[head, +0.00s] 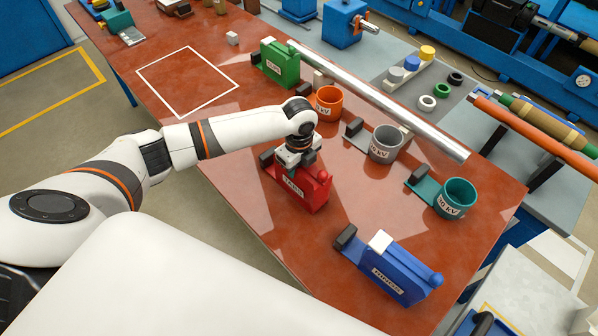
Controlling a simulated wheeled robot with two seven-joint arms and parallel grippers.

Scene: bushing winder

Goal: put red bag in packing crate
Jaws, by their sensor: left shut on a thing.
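The red bag (303,192), a blocky red piece with a label on its front and a rounded knob at its right end, is on the red-brown table (250,205). My left gripper (295,160) comes down onto its top from above and is shut on it. The wrist and fingers hide part of the bag's top, and I cannot tell whether it is clear of the table. I cannot make out a packing crate in this view. My right gripper is not in view.
A green labelled piece (281,64) and a blue one (390,270) are on the table. Orange (329,101), grey (385,143) and teal (456,198) cups stand along its right side, near a long metal bar (400,112). A white outlined square (187,113) at the left is empty.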

